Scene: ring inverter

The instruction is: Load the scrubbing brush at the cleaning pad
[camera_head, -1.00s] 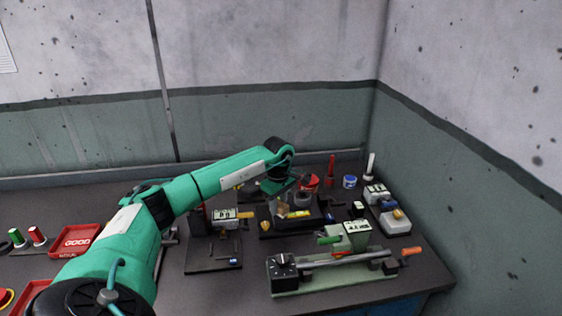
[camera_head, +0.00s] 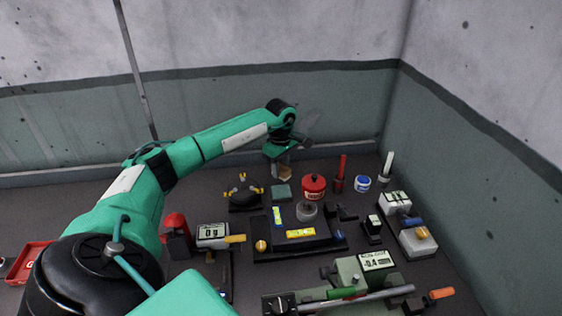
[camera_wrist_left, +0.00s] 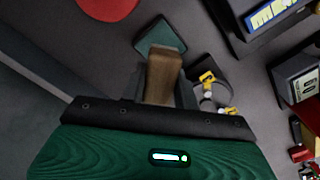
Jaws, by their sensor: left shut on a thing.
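My left gripper (camera_head: 284,166) is at the back of the bench, shut on the scrubbing brush (camera_head: 285,173), of which a brown wooden part shows. In the left wrist view the brush (camera_wrist_left: 162,75) is a brown block between the fingers of the left gripper (camera_wrist_left: 165,95). The cleaning pad (camera_head: 282,192) is a dark green square lying just in front of the gripper. In the left wrist view the pad (camera_wrist_left: 160,36) shows just beyond the brush's end. I cannot tell whether they touch. The brush's bristles are hidden. My right gripper is not in view.
A black stand with yellow tips (camera_head: 244,197) is left of the pad. A red can (camera_head: 314,187) is right of it. A black fixture with a grey ring (camera_head: 307,210) lies in front. Red and white posts and a blue-white jar (camera_head: 362,183) stand further right.

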